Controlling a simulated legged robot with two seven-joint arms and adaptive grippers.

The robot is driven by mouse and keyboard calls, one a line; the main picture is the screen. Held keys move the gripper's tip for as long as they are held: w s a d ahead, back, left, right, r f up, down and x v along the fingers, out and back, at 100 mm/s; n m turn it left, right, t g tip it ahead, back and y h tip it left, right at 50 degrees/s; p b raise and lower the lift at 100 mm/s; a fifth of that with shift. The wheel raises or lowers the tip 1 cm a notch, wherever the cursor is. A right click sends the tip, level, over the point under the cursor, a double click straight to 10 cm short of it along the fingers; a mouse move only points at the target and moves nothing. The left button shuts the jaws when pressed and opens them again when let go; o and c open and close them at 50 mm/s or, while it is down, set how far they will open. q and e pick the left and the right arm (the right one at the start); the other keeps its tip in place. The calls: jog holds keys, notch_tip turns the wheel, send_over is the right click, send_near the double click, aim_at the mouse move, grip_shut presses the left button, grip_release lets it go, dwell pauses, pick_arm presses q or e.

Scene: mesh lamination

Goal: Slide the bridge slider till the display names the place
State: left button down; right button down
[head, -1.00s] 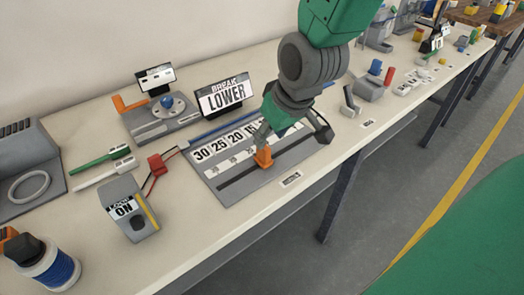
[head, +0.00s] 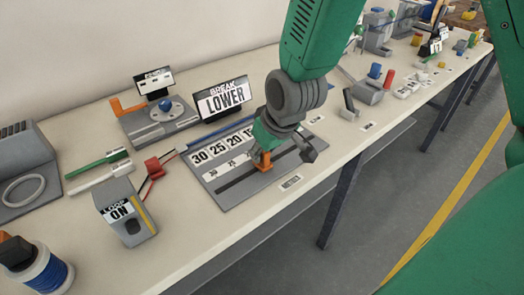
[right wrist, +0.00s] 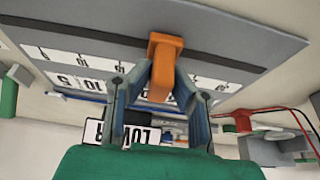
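The bridge slider's orange knob (head: 264,163) stands on the dark slot of the grey scale board (head: 228,198). White number tiles, among them 30, 25 and 20, run along the board behind the slot. My right gripper (head: 262,152) is at the knob from above. In the right wrist view the fingers (right wrist: 163,75) are on both sides of the orange knob (right wrist: 165,50) and look closed on it. The display (head: 223,99) behind the board reads "BREAK LOWER". My left gripper is not in view.
A grey box (head: 125,213) marked "LOOP ON" stands left of the board, with a red clip (head: 154,168) and wires beside it. A dial unit (head: 160,118) stands behind. A blue spool (head: 45,275) is at the front left. The table's front edge is close to the board.

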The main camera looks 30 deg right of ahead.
jog(key=d+p, duration=0.1)
jog(key=d, duration=0.2)
jog(key=d+p, duration=0.1)
jog(key=d, duration=0.2)
jog(key=w+d+p, duration=0.1)
jog(key=d, duration=0.3)
jog(key=shift+r, duration=0.1)
jog(key=shift+d, duration=0.15)
jog(key=shift+s+a, duration=0.1)
jog(key=shift+a, duration=0.15)
jog(key=c, duration=1.5)
grip_release()
jog(key=shift+a, duration=0.1)
